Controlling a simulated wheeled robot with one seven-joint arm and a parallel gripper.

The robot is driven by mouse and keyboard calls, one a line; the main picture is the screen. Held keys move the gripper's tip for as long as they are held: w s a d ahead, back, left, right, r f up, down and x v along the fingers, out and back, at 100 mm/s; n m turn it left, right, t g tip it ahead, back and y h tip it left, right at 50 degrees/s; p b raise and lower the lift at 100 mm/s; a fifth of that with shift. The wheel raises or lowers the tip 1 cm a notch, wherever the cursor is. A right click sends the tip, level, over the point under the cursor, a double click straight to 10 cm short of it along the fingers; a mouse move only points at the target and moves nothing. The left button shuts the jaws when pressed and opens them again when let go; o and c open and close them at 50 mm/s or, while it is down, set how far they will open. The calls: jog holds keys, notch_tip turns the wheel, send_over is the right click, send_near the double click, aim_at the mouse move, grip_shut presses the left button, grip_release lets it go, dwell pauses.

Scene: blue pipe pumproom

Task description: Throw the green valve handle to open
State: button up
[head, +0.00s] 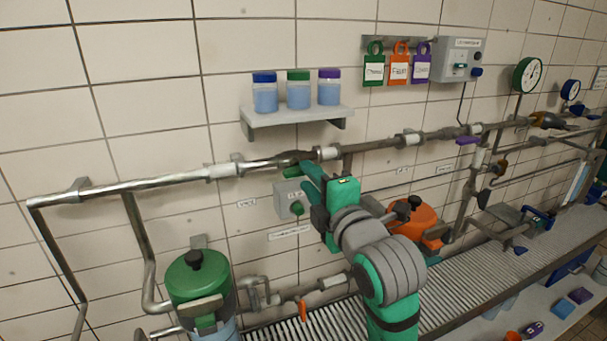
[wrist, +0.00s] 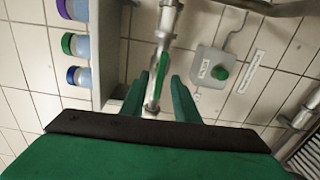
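The green valve handle (wrist: 162,66) sits on a grey metal pipe in the wrist view. It lies lengthwise between the two green fingers of my gripper (wrist: 159,79), with visible gaps on both sides. My gripper is open, and I cannot tell how deep the handle reaches between the fingers. In the head view the handle (head: 292,172) shows at the upper pipe, below the shelf. My gripper (head: 306,168) reaches up to it there and partly hides the valve.
A shelf (head: 292,118) with several lidded jars sits just above the valve. A grey box with a green button (head: 296,208) is below it. A green-topped tank (head: 197,275) and an orange-topped one (head: 424,222) stand lower. Pipes run along the tiled wall.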

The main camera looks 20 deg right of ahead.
jog(key=s, duration=0.7)
jog(key=shift+d, duration=0.15)
